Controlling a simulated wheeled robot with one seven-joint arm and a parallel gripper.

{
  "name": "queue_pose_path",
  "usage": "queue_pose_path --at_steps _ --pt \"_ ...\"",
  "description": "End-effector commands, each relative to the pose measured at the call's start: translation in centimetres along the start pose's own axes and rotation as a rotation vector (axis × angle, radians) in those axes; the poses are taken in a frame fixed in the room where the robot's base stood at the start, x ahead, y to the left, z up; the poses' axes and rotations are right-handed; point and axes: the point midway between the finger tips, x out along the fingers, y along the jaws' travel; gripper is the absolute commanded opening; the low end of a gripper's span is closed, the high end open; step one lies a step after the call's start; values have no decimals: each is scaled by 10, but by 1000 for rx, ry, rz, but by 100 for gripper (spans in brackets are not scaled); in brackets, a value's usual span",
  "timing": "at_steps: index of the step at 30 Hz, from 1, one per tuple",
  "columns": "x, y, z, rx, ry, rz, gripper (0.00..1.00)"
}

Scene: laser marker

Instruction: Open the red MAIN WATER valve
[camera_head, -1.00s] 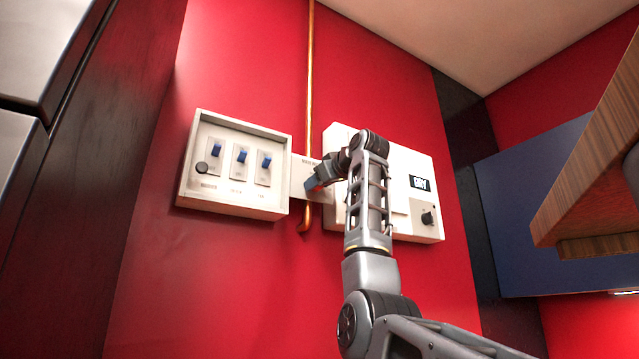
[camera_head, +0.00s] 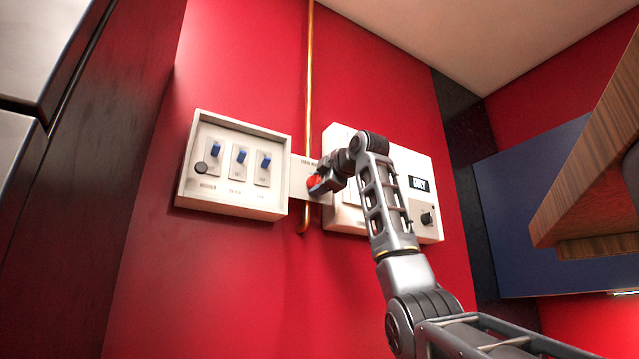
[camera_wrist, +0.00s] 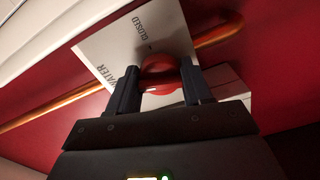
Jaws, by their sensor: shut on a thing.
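The red MAIN WATER valve handle (camera_wrist: 160,72) sits on a white plate (camera_wrist: 92,50) whose visible lettering reads "WATER" and "CLOSED" in the wrist view. My gripper (camera_wrist: 160,88) has one dark finger on each side of the red handle and is shut on it. In the head view the red handle (camera_head: 314,182) shows at the tip of my gripper (camera_head: 318,185), in front of the white plate (camera_head: 298,180). My gripper and arm hide part of the plate and handle.
A copper pipe (camera_head: 309,90) runs down the red wall behind the plate. A switch box (camera_head: 238,205) with three blue switches is close on the left. A white panel (camera_head: 400,165) with a display and black knob is behind my arm.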

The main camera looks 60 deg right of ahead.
Motion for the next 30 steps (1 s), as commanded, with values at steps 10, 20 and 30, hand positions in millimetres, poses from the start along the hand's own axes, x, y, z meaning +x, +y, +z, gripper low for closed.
queue_pose_path --at_steps 10,20,30 --pt "1 -2 2 -195 -2 -6 19" --pt "1 -2 1 -258 -1 -8 19" --pt "1 -2 1 -261 -1 -8 19"
